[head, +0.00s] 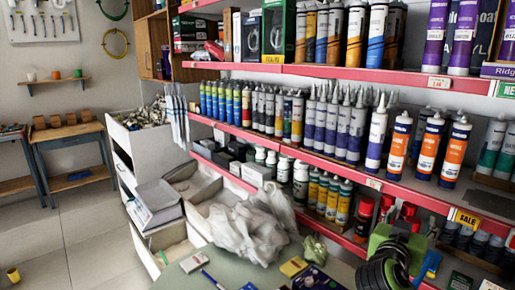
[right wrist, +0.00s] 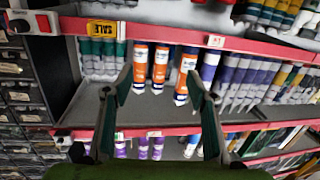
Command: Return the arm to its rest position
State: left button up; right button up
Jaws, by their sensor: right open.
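My right gripper (head: 402,228) shows at the lower right of the head view, in front of the red-edged shelves, with the green and black parts of my arm around it. In the right wrist view its two fingers (right wrist: 158,76) are spread apart with nothing between them. Behind the gap, orange-and-white tubes (right wrist: 161,66) stand on a shelf, upside down in that picture. The same kind of tube shows in the head view (head: 455,150). The gripper looks apart from them. My left gripper is not in view.
Red-edged shelves (head: 300,164) crowded with tubes and bottles fill the right side. Below is a grey-green table (head: 185,275) with a crumpled pale bag (head: 245,230), a blue pen (head: 213,280) and a yellow item (head: 293,266). Open floor (head: 70,240) lies at the left.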

jog(key=s+a+f+n+g+y, duration=0.25)
jog(key=s+f, duration=0.25)
jog(key=f, duration=0.6)
jog(key=s+a+f+n+g+y, duration=0.25)
jog(key=s+a+f, duration=0.2)
jog(key=f, duration=0.65)
jog(key=s+a+f+n+g+y, duration=0.1)
jog(key=s+a+f+y, duration=0.2)
jog(key=s, duration=0.5)
jog(key=s+a+f+n+g+y, duration=0.1)
jog(key=s+a+f+n+g, duration=0.15)
jog(key=s+f, duration=0.35)
jog(key=s+a+f+n+g+y, duration=0.1)
jog(key=s+a+f+y, duration=0.15)
jog(key=s, duration=0.65)
notch_tip(320, 180, down, 26)
jog(key=s+g, duration=0.1)
jog(key=s, duration=0.1)
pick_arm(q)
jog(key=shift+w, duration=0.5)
pick_arm(e)
jog(key=s+d+f+g, duration=0.1)
jog(key=s+d+f, duration=0.1)
jog(key=s+f, duration=1.5)
jog(key=shift+s+d, duration=0.15)
jog(key=shift+s, duration=0.15)
